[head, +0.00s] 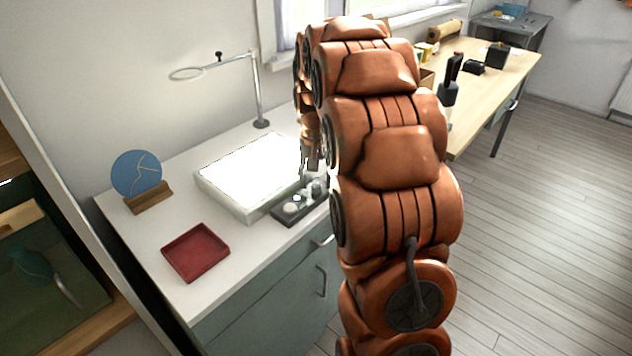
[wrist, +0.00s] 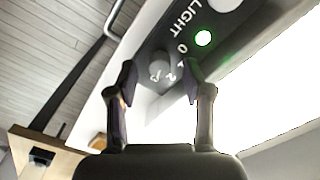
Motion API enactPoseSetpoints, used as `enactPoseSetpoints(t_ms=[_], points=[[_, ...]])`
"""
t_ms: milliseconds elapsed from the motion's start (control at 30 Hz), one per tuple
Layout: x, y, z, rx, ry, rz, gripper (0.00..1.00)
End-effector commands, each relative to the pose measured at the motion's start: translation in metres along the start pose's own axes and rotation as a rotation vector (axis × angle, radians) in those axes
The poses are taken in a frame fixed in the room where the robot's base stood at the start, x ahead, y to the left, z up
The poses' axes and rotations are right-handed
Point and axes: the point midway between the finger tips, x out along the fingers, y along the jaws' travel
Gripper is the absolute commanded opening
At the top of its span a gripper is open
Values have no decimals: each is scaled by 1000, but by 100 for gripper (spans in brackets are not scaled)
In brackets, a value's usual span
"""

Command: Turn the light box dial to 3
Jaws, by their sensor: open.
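The light box (head: 250,172) sits on the white counter with its top panel glowing bright white. Its dark control strip (head: 287,211) runs along the near right side. In the wrist view, the strip shows the word LIGHT, a lit green lamp (wrist: 203,38) and a grey dial (wrist: 159,64) with numbers around it. In the head view, my arm hides part of the strip.
A red tray (head: 195,251) and a blue disc (head: 136,174) on a wooden stand are on the counter (head: 150,265). A ring-topped stand (head: 258,95) rises behind the light box. A wooden workbench (head: 510,75) is at the back right.

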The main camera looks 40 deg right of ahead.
Motion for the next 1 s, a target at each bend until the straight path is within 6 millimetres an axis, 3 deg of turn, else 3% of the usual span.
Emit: enactPoseSetpoints(t_ms=[200,500,700,1000], points=[[-41,-1,-2,0,10,-3,51],[-88,-1,-1,0,6,-1,51],[-104,-1,0,0,4,-1,51],[-108,0,0,0,3,0,51]])
